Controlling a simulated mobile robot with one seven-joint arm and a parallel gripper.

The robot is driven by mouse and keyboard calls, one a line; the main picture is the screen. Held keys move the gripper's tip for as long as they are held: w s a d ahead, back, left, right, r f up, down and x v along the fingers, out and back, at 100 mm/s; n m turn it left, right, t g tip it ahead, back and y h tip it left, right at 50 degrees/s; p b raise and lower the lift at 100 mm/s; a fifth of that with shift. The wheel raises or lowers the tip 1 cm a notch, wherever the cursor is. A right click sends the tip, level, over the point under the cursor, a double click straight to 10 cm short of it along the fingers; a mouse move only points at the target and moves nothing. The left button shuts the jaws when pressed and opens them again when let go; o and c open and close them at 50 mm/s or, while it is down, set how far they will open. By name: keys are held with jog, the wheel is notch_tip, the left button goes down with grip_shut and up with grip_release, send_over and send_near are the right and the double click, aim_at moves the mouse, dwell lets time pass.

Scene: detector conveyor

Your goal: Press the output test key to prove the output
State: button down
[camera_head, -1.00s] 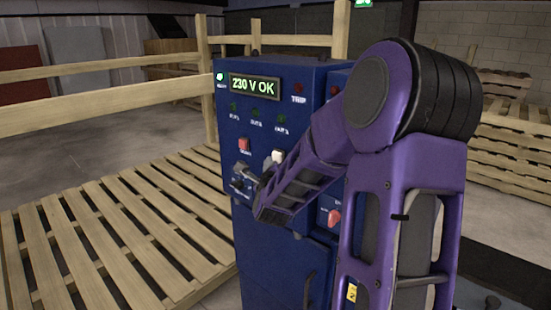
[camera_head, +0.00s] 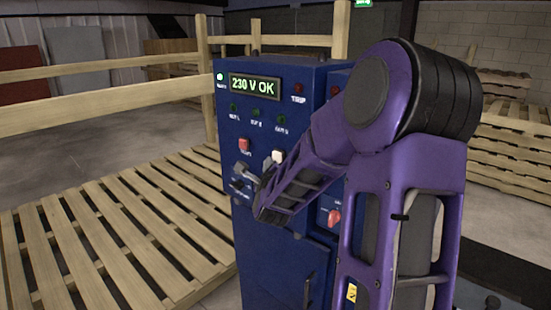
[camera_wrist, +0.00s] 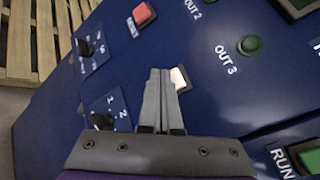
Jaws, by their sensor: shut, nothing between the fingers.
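The blue control cabinet (camera_head: 243,130) stands in front of me with a lit display (camera_head: 254,87) reading 230 V OK. A white key (camera_head: 278,156) sits on its face, right of the red reset button (camera_head: 244,144). The white key (camera_wrist: 180,79) also shows in the wrist view, partly hidden behind my fingers; its label is hidden. My gripper (camera_wrist: 160,71) is shut and empty, with its tips just left of the white key. I cannot tell whether they touch the panel.
Two rotary selectors, an upper one (camera_wrist: 86,47) and a lower one (camera_wrist: 103,121), lie left of my fingers. The OUT 3 lamp (camera_wrist: 249,45) looks dark green. A green RUN button (camera_wrist: 309,161) is at lower right. Wooden pallets (camera_head: 110,230) lie left of the cabinet.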

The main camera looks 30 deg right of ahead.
dwell(0.6)
jog(key=shift+w+d, duration=0.15)
jog(key=shift+d, duration=0.25)
jog(key=shift+w+d+b, duration=0.15)
jog(key=shift+d+b, duration=0.25)
jog(key=shift+d, duration=0.1)
dwell(0.6)
jog(key=shift+a, duration=0.1)
jog(key=shift+s+a+b, duration=0.3)
jog(key=shift+a, duration=0.5)
jog(key=a, duration=0.1)
jog(key=s+a, duration=0.1)
jog(key=a, duration=0.1)
jog(key=a+b, duration=0.1)
jog(key=shift+s+a, duration=0.35)
jog(key=shift+s, duration=0.05)
dwell(0.7)
